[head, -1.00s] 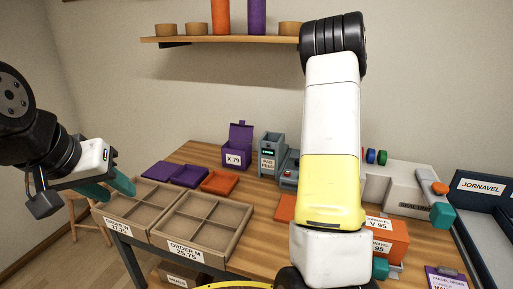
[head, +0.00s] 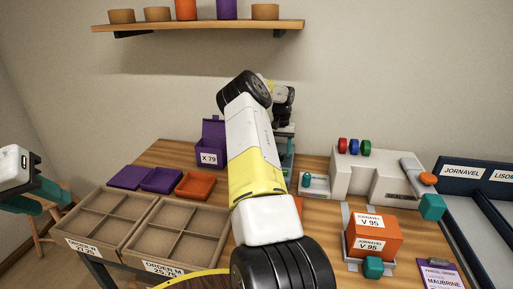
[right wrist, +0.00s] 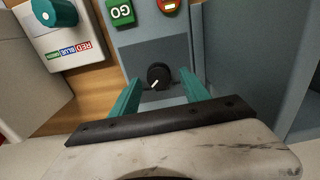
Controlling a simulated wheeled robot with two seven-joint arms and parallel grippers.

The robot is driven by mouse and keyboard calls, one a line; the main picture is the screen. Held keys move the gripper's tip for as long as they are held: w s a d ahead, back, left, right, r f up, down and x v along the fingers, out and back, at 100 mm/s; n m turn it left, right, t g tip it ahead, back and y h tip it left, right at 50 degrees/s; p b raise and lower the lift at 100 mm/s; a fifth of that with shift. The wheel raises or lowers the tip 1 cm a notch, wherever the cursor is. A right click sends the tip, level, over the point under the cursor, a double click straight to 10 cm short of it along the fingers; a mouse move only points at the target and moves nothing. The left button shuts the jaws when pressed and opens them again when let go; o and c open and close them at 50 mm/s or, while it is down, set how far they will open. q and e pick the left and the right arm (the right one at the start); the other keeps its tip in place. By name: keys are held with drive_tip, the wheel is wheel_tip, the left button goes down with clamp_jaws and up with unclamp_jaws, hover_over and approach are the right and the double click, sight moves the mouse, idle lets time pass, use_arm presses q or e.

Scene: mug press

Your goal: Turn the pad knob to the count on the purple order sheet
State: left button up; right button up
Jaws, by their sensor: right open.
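The pad knob (right wrist: 159,76) is black and round, on a grey panel in the right wrist view. Its white pointer mark points down and left. My right gripper (right wrist: 160,82) is open, with one teal finger on each side of the knob; I cannot tell whether they touch it. In the head view my right arm mostly hides the grey pad feed box (head: 290,163). The purple order sheet (head: 437,274) lies at the lower right, cut off by the picture edge; "MAUBRINE" shows, but no count is readable. My left gripper (head: 42,197) is at the left edge, away from the table things.
A green GO button (right wrist: 120,12) and a red-orange control (right wrist: 169,5) sit above the knob. A teal knob (right wrist: 54,12) with a colour label is left. An orange box (head: 374,238), divided trays (head: 187,200) and a white machine (head: 375,172) stand on the table.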

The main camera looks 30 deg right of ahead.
drive_tip(key=shift+f, duration=0.4)
clamp_jaws()
drive_tip(key=shift+n, duration=0.3)
drive_tip(key=n, duration=0.9)
idle(0.8)
